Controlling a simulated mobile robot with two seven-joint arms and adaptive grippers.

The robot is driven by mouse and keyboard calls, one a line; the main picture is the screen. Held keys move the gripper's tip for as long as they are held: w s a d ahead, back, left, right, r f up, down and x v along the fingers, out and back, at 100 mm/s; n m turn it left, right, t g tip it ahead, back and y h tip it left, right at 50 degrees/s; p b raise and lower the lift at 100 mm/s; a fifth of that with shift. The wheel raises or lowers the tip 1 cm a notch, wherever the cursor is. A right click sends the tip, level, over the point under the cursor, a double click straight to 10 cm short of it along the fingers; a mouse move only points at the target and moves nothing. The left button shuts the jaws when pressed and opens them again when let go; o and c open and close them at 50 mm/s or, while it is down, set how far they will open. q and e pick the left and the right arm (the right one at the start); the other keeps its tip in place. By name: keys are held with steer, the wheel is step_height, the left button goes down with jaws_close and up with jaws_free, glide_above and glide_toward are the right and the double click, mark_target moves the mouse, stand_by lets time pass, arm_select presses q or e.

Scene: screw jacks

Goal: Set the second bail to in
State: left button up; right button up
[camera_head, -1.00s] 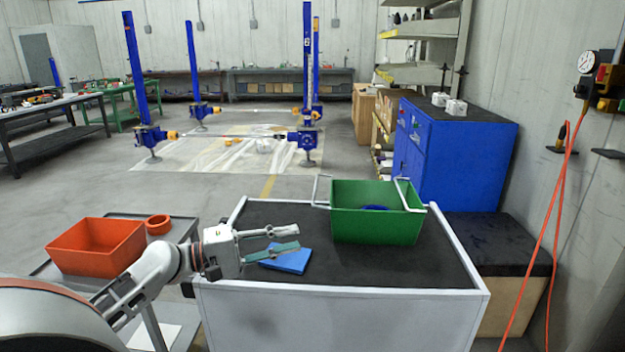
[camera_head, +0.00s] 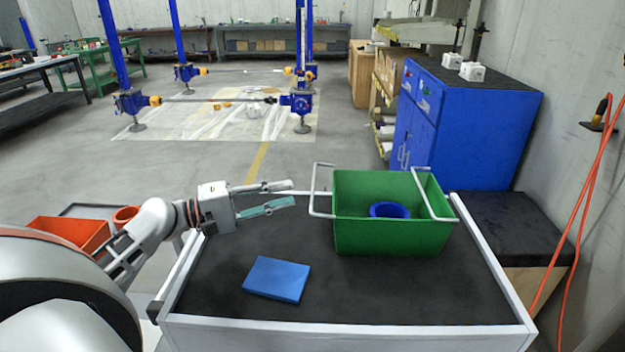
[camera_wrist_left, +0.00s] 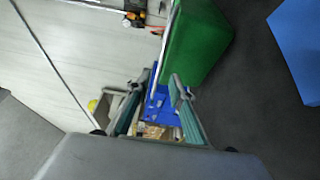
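A green crate (camera_head: 388,232) stands on the dark-topped cart and carries two white wire bails. The left bail (camera_head: 312,190) sticks outward past the crate's left wall. The right bail (camera_head: 421,192) leans inward over the crate's opening. Which one counts as second is not marked. In the left wrist view the open fingers (camera_wrist_left: 164,80) show with the crate's green wall (camera_wrist_left: 200,45) and a white bail bar (camera_wrist_left: 165,50) ahead. My right gripper is not in view.
A blue ring (camera_head: 389,210) lies in the crate. A flat blue block (camera_head: 276,279) lies on the cart top (camera_head: 350,290). An orange bin (camera_head: 70,236) and orange ring (camera_head: 126,214) are at left. A blue cabinet (camera_head: 480,120) stands behind right.

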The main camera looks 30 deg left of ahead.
mark_target(314, 186)
arm_select(q)
steer(key=shift+p+x, duration=0.5)
steer(key=shift+x, duration=3.4)
steer(key=shift+r, duration=0.1)
steer(key=shift+s, duration=0.1)
steer(key=shift+d, duration=0.1)
jaws_close()
